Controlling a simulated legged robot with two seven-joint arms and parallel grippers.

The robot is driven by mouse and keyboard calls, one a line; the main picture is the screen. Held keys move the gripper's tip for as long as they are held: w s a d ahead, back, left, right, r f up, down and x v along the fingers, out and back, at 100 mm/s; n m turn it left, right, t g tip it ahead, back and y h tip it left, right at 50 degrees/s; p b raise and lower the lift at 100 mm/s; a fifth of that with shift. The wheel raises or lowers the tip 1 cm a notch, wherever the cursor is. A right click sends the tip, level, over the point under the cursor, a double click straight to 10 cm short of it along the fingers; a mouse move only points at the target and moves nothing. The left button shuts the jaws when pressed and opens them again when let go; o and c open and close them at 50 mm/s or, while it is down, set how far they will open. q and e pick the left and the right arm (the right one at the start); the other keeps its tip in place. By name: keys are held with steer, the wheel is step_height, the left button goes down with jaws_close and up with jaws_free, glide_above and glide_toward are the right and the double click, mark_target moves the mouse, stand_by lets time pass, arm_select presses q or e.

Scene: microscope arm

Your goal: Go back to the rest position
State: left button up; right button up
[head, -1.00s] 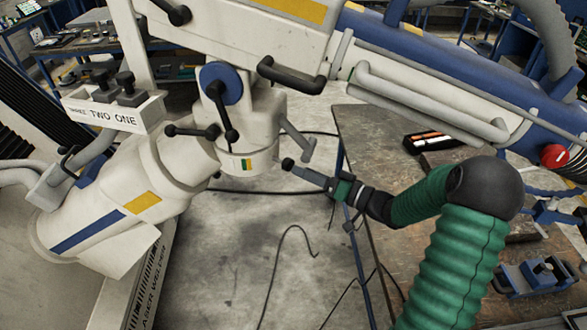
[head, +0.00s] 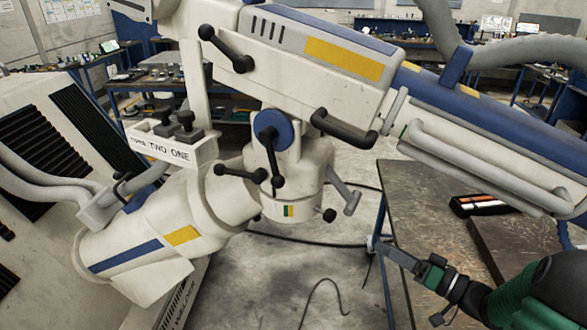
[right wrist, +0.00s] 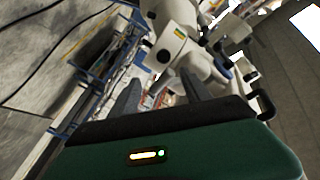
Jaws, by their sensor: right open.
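The white microscope arm (head: 345,85) with blue and yellow stripes fills the upper part of the head view. Its lower joint housing (head: 290,205) carries a lever with a black knob (head: 329,215). My right gripper (head: 388,250) is at the lower right, below and to the right of that knob and apart from it. In the right wrist view the gripper's two fingers (right wrist: 160,90) stand apart with nothing held between them. The housing with its green and yellow label (right wrist: 180,33) shows beyond the fingers. My left gripper is not in view.
A worn metal table (head: 425,200) stands at the right, with a dark tray of orange and white items (head: 480,204) on it. My right forearm passes over its near part. Cables lie on the concrete floor (head: 270,270). Workbenches (head: 160,80) line the back.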

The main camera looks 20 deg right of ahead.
steer(key=w+a+f+n+g+h, duration=0.1)
steer(key=w+a+f+g+h, duration=0.5)
steer(key=w, duration=0.4)
steer(key=s+a+f+n+g, duration=0.1)
steer(key=s+a+f+g, duration=0.3)
steer(key=s+a, duration=0.4)
steer(key=s+a+f+n+g, duration=0.2)
steer(key=s+a+f+g, duration=0.2)
steer(key=s+a, duration=0.4)
steer(key=shift+s+a, duration=0.25)
steer(key=shift+a, duration=1)
steer(key=shift+d, duration=0.35)
